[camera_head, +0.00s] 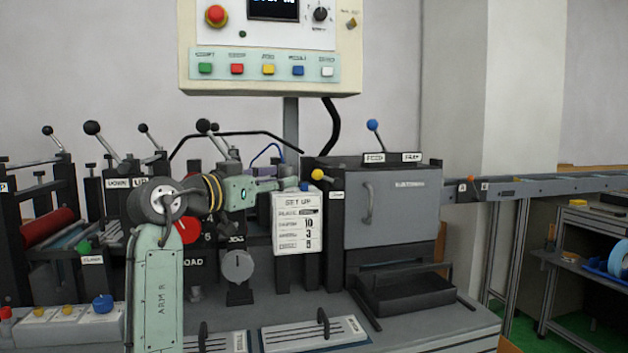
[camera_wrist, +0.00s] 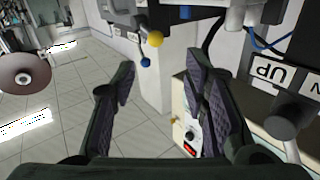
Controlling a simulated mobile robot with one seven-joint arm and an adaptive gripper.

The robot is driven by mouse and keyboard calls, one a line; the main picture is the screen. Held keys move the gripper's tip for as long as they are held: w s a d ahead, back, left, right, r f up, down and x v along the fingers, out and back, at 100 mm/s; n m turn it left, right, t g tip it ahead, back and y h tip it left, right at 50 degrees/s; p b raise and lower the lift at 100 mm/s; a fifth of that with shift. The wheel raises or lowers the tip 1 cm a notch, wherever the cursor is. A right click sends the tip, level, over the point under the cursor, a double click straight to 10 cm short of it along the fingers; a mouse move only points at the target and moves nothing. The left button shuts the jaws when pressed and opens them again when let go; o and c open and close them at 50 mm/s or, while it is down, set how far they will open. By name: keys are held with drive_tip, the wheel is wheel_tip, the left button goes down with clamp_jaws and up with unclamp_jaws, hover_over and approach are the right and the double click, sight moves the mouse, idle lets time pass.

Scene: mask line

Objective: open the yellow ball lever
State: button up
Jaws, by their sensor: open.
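The yellow ball lever (camera_head: 317,174) stands on a dark post just left of the grey cabinet in the head view. Its yellow ball (camera_wrist: 155,39) also shows in the wrist view, ahead of my fingertips and roughly between them, not touched. My gripper (camera_wrist: 160,80) is open and empty, its two dark fingers spread apart. In the head view my arm reaches right toward the lever, with its end close to the ball's left; the fingers are hard to make out there.
A blue ball lever (camera_head: 372,125) stands on the cabinet (camera_head: 398,208). A white SET UP sign (camera_head: 297,222) hangs just below my arm's end. Several black ball levers stand at the left. A control panel (camera_head: 268,66) hangs above. A conveyor (camera_head: 540,186) runs right.

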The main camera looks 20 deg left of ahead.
sight(314, 175)
drive_tip(key=p+x, duration=0.1)
drive_tip(key=x, duration=0.6)
drive_tip(key=p+x, duration=0.1)
drive_tip(key=x, duration=0.3)
drive_tip(key=shift+s+d+f+p, duration=0.1)
drive_tip(key=shift+d+f+p, duration=0.15)
drive_tip(key=shift+d+p, duration=0.1)
drive_tip(key=shift+c, duration=0.3)
drive_tip(key=shift+a, duration=0.1)
clamp_jaws()
